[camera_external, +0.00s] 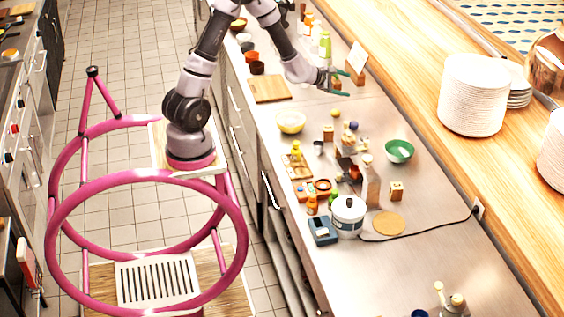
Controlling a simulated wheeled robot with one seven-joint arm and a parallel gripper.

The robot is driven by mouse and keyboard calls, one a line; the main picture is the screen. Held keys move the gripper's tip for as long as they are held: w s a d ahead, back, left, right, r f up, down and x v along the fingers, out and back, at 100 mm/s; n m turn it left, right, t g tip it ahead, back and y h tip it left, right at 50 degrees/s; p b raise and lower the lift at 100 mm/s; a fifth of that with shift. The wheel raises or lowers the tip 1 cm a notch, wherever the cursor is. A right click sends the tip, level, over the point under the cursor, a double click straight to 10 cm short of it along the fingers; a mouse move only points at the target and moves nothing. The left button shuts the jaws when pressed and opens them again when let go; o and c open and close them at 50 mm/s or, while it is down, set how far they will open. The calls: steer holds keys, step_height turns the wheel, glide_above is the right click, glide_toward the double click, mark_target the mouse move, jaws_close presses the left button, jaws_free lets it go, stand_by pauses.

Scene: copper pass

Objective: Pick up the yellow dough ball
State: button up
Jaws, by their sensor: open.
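A small yellow ball (335,112), which looks like the dough ball, rests on the steel counter (430,215). It is right of the pale yellow bowl (290,121). My gripper (344,84) has green fingertips, which are spread apart with nothing visible between them. It is above the counter, farther back in the picture than the ball and slightly right of it. Its exact height over the counter is hard to tell. The ball is small in this view, and its surface detail does not show.
A dark blue ball (353,126) and a small wooden block (328,132) are close to the yellow ball. A green bowl (399,151) stands to the right. Bottles, a white pot (348,216) and other small items crowd the nearer counter. A cutting board (270,89) lies at left.

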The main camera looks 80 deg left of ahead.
mark_target(333, 113)
steer(key=a+f+n+y, duration=0.1)
steer(key=a+f+n, duration=0.2)
steer(key=f+n, duration=0.1)
steer(key=a+f+n+y, duration=0.1)
steer(key=a+f+n, duration=0.2)
steer(key=f+n, duration=0.2)
steer(key=s+a+f+n+y, duration=0.1)
steer(key=a+f+n+y, duration=0.1)
steer(key=f+n, duration=0.3)
steer(key=shift+a+f+g, duration=0.3)
steer(key=shift+a+f, duration=0.25)
steer(key=shift+f, duration=0.25)
step_height(333, 113, down, 3)
steer(key=shift+r, duration=0.15)
steer(key=shift+x, duration=1.05)
steer(key=shift+w+a+f, duration=0.25)
steer(key=shift+w+f, duration=0.05)
jaws_close()
